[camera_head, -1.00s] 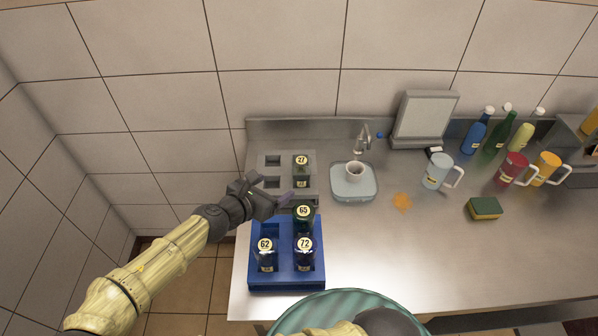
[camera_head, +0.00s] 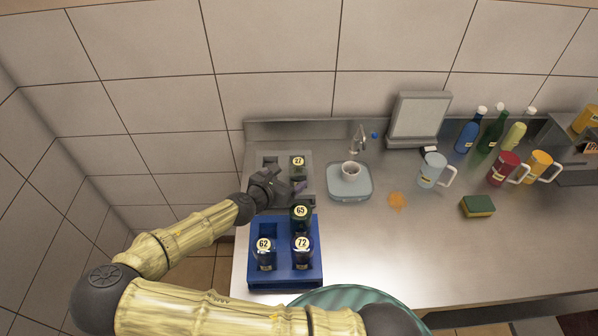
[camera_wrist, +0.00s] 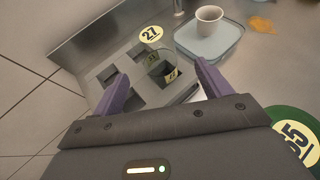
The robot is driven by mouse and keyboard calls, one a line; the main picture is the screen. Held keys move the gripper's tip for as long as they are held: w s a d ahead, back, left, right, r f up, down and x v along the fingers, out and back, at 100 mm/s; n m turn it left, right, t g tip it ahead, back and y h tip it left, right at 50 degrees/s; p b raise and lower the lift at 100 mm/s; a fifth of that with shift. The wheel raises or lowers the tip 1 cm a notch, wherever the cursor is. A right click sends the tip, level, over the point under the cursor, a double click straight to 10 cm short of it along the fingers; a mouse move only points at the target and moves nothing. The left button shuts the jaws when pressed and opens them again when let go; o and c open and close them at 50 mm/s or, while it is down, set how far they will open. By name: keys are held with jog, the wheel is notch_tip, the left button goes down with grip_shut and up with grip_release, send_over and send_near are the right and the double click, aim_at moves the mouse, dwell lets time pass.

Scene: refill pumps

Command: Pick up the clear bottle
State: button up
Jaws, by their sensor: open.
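The see-through bottle with a round 27 label on top (camera_head: 298,161) stands in the right back slot of the grey rack (camera_head: 266,161). In the wrist view this bottle (camera_wrist: 160,53) shows ahead, in the gap between my fingers, with a second small 27 label on its side. My gripper (camera_head: 297,188) is open and empty at the front of the grey rack, short of the bottle. In the wrist view its two purple fingers (camera_wrist: 160,85) are spread, one to each side of the bottle in the picture. I see no contact.
A blue rack (camera_head: 285,283) in front holds bottles labelled 65 (camera_head: 301,212), 62 (camera_head: 264,254) and 72 (camera_head: 302,253). The 65 bottle stands close to my gripper. A white cup (camera_head: 350,171) on a light tray (camera_head: 349,192) is to the right. A tiled wall is behind.

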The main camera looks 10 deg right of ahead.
aim_at(293, 173)
jog(key=shift+x, duration=1.3)
jog(key=shift+r, duration=0.1)
jog(key=shift+d, duration=0.1)
jog(key=shift+w+d+p, duration=0.15)
jog(key=shift+w+p, duration=0.15)
jog(key=shift+p, duration=0.2)
jog(key=p+x, duration=0.1)
jog(key=x, duration=0.2)
jog(key=shift+w+d+p, duration=0.2)
jog(key=shift+w+p, duration=0.15)
jog(key=shift+p, duration=0.05)
jog(key=shift+w+d+f, duration=0.15)
jog(key=shift+w+f, duration=0.05)
jog(key=shift+f, duration=0.1)
jog(key=shift+s+d, duration=0.1)
jog(key=shift+c, duration=0.5)
jog(key=c, duration=1)
